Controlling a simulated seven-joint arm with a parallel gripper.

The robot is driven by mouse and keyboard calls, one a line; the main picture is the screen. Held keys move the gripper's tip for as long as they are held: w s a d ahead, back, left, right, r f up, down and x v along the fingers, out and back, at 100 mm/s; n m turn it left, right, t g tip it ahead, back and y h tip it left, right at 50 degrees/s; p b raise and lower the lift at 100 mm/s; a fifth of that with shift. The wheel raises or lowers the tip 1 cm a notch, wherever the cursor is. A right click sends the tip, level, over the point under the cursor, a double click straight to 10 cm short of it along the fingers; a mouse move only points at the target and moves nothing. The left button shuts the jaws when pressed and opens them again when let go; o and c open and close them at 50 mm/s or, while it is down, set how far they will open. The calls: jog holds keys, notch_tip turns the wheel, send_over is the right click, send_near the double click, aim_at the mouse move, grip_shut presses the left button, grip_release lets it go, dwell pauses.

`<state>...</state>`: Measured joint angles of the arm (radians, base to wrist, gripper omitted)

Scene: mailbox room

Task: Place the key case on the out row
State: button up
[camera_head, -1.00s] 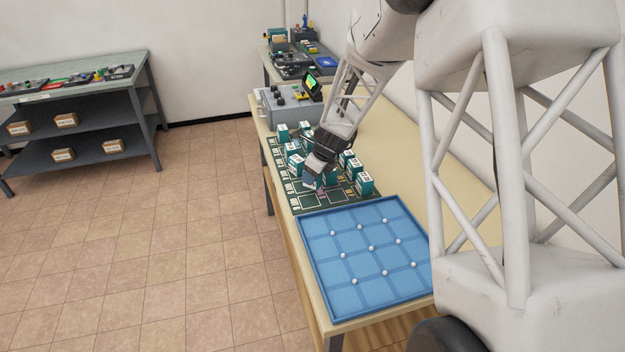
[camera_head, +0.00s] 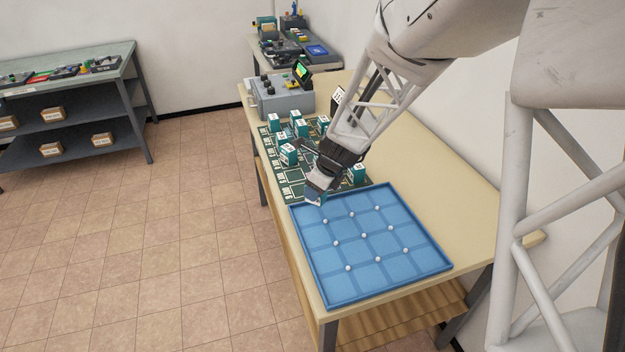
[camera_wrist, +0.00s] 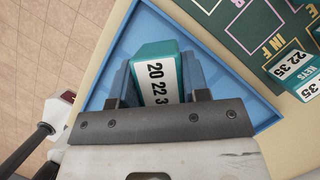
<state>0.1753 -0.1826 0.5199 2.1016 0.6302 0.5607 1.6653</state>
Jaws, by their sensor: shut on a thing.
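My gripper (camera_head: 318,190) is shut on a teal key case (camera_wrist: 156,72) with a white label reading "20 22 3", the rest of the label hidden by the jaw. In the head view the gripper hangs over the back left corner of the blue tray, close to the near edge of the dark green mat (camera_head: 294,191); the held case is mostly hidden there. The mat has numbered outlined spaces, with white "OUT" markings along its left side. In the wrist view part of the mat (camera_wrist: 236,45) shows an "IN F" marking.
Several teal cases stand on the mat, such as one at the left (camera_head: 288,155) and one at the right (camera_head: 357,174). A blue tray (camera_head: 330,303) with white balls lies in front. A grey device (camera_head: 285,98) stands behind. The table's right side is clear.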

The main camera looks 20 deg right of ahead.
jog(key=shift+s, duration=0.85)
jog(key=shift+s+a, duration=0.1)
jog(key=shift+s+m, duration=0.3)
jog(key=shift+m, duration=0.4)
jog(key=m, duration=0.1)
jog(key=s+m+h, duration=0.1)
jog(key=m+t, duration=0.1)
jog(key=m, duration=0.1)
jog(key=shift+s+a+h, duration=0.35)
jog(key=shift+s+h, duration=0.05)
jog(key=shift+s+a+r+m+h, duration=0.1)
jog(key=shift+s+a+m+h, duration=0.2)
jog(key=shift+m, duration=0.55)
jog(key=shift+s+a+r+m+h, duration=0.15)
jog(key=shift+s+m+h, duration=0.2)
jog(key=shift+m, duration=0.5)
jog(key=shift+w, duration=0.1)
jog(key=shift+w, duration=0.1)
jog(key=w, duration=0.5)
jog(key=w+f, duration=0.1)
jog(key=w, duration=0.9)
jog(key=shift+d+f, duration=0.3)
jog(key=shift+d, duration=0.05)
